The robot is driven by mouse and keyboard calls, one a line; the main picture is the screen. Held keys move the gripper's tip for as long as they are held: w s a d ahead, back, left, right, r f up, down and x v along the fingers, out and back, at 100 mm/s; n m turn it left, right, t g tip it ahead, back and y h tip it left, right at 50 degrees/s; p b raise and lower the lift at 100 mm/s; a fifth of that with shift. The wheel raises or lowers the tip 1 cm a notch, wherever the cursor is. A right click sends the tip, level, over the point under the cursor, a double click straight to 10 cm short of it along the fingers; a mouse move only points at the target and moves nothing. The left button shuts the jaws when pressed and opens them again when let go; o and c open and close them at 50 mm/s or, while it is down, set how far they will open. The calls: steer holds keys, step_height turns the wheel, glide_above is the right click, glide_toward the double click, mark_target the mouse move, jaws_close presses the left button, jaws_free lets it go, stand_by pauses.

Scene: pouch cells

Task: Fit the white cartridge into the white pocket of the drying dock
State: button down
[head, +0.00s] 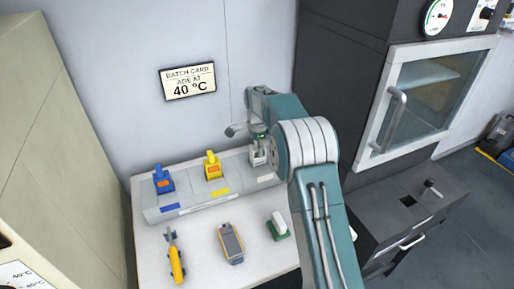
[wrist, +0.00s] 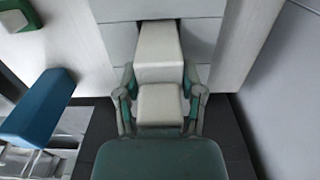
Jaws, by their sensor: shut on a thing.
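My gripper (wrist: 161,103) is shut on the white cartridge (wrist: 160,55), with a finger on either side of its pale block. In the head view, my gripper (head: 258,137) points down at the right end of the grey drying dock (head: 195,199). The white cartridge (head: 257,156) shows below it, upright, at the pocket marked with a white label (head: 266,178). Part of the cartridge is hidden by my arm and fingers. I cannot tell how deep it sits in the pocket.
A blue cartridge (head: 163,180) and a yellow cartridge (head: 212,166) stand in the dock to the left. A yellow-handled tool (head: 174,259), a grey-orange device (head: 231,243) and a green-based white block (head: 278,227) lie in front. A dark oven (head: 340,75) stands at right.

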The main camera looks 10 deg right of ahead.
steer(key=shift+f, duration=0.25)
steer(key=shift+c, duration=0.6)
jaws_free()
steer(key=shift+f, duration=0.1)
step_height(320, 180, up, 11)
steer(key=shift+r, duration=0.5)
